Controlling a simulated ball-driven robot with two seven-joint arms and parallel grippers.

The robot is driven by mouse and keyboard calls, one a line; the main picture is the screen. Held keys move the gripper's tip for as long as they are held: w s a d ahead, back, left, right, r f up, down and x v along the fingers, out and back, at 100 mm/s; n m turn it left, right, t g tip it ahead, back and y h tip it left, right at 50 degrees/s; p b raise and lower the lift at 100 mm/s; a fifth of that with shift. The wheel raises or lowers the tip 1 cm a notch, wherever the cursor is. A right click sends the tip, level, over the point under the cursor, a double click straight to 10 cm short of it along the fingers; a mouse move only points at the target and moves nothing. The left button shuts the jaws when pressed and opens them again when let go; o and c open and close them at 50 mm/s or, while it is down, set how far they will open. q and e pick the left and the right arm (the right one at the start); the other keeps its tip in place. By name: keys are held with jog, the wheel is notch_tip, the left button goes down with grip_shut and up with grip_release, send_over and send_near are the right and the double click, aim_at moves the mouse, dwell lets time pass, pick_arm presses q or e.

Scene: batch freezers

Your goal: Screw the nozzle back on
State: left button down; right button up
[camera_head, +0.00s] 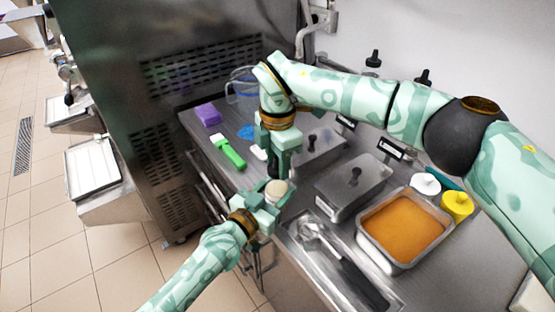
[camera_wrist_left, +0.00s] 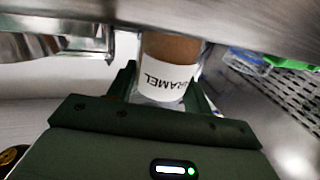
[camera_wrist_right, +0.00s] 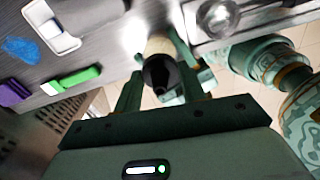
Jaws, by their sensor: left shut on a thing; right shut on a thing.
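My left gripper (camera_head: 268,203) is shut on a caramel bottle (camera_wrist_left: 165,82), a clear bottle of brown sauce with a white label. Its pale top (camera_head: 276,188) shows between the fingers in the head view. My right gripper (camera_head: 274,152) points down right above it, shut on the black nozzle (camera_wrist_right: 160,72). The nozzle also shows in the head view (camera_head: 272,167). The nozzle is roughly in line over the bottle top. I cannot tell whether they touch.
The steel counter holds an open pan (camera_head: 362,238) of orange sauce, a lidded pan (camera_head: 345,190), a yellow bottle (camera_head: 457,206) and a scoop (camera_head: 312,230). A green brush (camera_head: 230,153), purple sponge (camera_head: 208,114) and clear jug (camera_head: 240,88) are farther left.

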jog(key=m, duration=0.6)
jog(key=shift+m, duration=0.3)
jog(key=m, duration=1.1)
jog(key=shift+s+a+f+m, duration=0.1)
jog(key=shift+a+m, duration=0.2)
jog(key=shift+d+m, duration=0.2)
jog(key=shift+m, duration=0.9)
pick_arm(q)
jog(key=shift+d, duration=0.1)
pick_arm(e)
jog(key=o, duration=0.9)
jog(key=shift+d, duration=0.1)
jog(key=shift+o, duration=0.2)
